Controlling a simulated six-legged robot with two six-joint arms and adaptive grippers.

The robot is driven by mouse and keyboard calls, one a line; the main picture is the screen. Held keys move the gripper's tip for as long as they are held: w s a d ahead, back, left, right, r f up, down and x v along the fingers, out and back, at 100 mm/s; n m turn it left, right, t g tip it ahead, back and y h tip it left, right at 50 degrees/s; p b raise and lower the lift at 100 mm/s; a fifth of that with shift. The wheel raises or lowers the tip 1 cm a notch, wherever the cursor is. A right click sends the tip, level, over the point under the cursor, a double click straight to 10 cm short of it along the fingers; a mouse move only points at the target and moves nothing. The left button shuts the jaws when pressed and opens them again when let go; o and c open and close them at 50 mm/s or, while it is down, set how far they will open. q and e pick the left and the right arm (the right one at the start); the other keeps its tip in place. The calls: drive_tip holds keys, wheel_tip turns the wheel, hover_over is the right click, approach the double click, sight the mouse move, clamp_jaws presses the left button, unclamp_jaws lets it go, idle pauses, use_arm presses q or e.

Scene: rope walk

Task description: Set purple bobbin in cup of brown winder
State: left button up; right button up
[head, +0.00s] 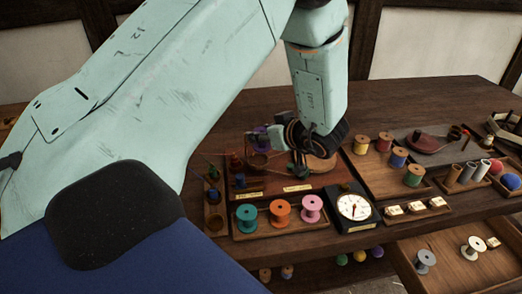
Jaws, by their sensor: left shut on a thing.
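My left gripper (280,143) hangs over the back of the wooden board and is shut on the purple bobbin (261,137). The bobbin shows at the left side of the fingers, partly hidden by them. A brown cup-like piece (258,160), which looks like part of the brown winder, is just below the bobbin. I cannot tell whether the two touch. My right gripper is not in view.
A tray in front holds teal (246,216), orange (280,210) and pink (312,207) bobbins. A white dial (354,206) stands beside it. Several thread spools, such as a green one (414,175), stand to the right. An open drawer (445,268) juts out at the lower right.

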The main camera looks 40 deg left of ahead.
sight(265, 148)
use_arm(q)
drive_tip(key=shift+h, duration=0.3)
drive_tip(key=a+f, duration=0.1)
drive_tip(key=f, duration=0.1)
drive_tip(key=a+f, duration=0.2)
drive_tip(key=shift+d+f+b, duration=0.25)
drive_tip(key=shift+d+f, duration=0.1)
drive_tip(key=shift+d, duration=0.2)
drive_tip(key=shift+d+f+b, duration=0.25)
drive_tip(key=shift+d+f, duration=0.05)
drive_tip(key=shift+d, duration=0.25)
drive_tip(key=shift+c, duration=0.4)
drive_tip(key=shift+a+f, duration=0.2)
drive_tip(key=shift+a, duration=0.2)
drive_tip(key=o, duration=0.8)
drive_tip(key=shift+a+f, duration=0.2)
drive_tip(key=shift+a, duration=0.25)
drive_tip(key=shift+o, duration=1.3)
drive_tip(key=shift+d+r, duration=0.35)
drive_tip(key=shift+d, duration=0.3)
drive_tip(key=shift+a+f, duration=0.15)
drive_tip(key=shift+a, duration=0.15)
drive_tip(key=shift+d+r+p, duration=0.2)
drive_tip(key=shift+p, duration=0.3)
drive_tip(key=p+v, duration=0.9)
drive_tip(key=v, duration=0.2)
drive_tip(key=shift+d+p, duration=0.3)
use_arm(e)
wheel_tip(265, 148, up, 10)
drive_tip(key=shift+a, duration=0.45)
